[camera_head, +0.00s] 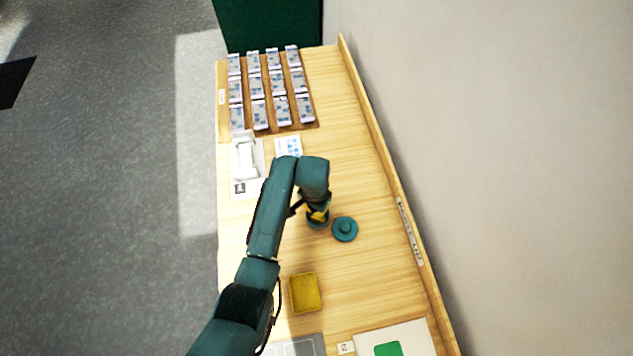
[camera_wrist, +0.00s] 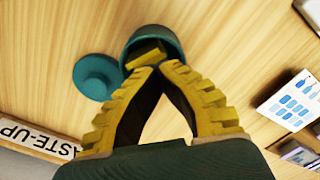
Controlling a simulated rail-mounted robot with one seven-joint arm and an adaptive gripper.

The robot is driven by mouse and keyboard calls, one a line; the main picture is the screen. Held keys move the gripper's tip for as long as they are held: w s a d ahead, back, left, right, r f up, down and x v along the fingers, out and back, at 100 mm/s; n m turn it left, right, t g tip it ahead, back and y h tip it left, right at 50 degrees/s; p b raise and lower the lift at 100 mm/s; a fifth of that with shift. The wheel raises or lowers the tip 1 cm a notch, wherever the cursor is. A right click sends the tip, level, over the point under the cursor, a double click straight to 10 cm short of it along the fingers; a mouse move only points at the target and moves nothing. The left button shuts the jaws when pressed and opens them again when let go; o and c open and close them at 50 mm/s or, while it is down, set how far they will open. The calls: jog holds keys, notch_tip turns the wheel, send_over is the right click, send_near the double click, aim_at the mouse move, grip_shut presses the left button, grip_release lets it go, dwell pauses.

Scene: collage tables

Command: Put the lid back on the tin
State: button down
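The round teal tin (camera_head: 315,225) stands on the wooden table, its top partly hidden by my gripper in the head view. In the wrist view the tin (camera_wrist: 177,42) is uncovered, with a small yellow block (camera_wrist: 147,52) in its mouth. The teal lid (camera_head: 345,229), round with a central knob, lies on the table just right of the tin; it shows left of the tin in the wrist view (camera_wrist: 97,77). My gripper (camera_wrist: 158,68) has its yellow ribbed fingertips close together at the tin's rim. I cannot tell whether the block is between them.
A yellow square tray (camera_head: 305,293) lies nearer on the table. Several packets stand in rows on a wooden board (camera_head: 311,126) at the far end. A printed card (camera_head: 288,146) and a white object (camera_head: 245,158) lie beyond the tin. A raised edge (camera_head: 380,143) runs along the wall.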

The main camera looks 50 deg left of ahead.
jog(key=s+a+r+p, duration=0.3)
jog(key=a+r, duration=0.1)
jog(key=a, duration=0.2)
jog(key=shift+s+a+r+p, duration=0.25)
jog(key=shift+s+r+p, duration=0.05)
jog(key=shift+p, duration=0.1)
dwell(2.9)
jog(key=s+a+r+p, duration=0.2)
jog(key=s+a+r, duration=0.1)
jog(key=a, duration=0.3)
jog(key=shift+r, duration=0.5)
dwell(3.0)
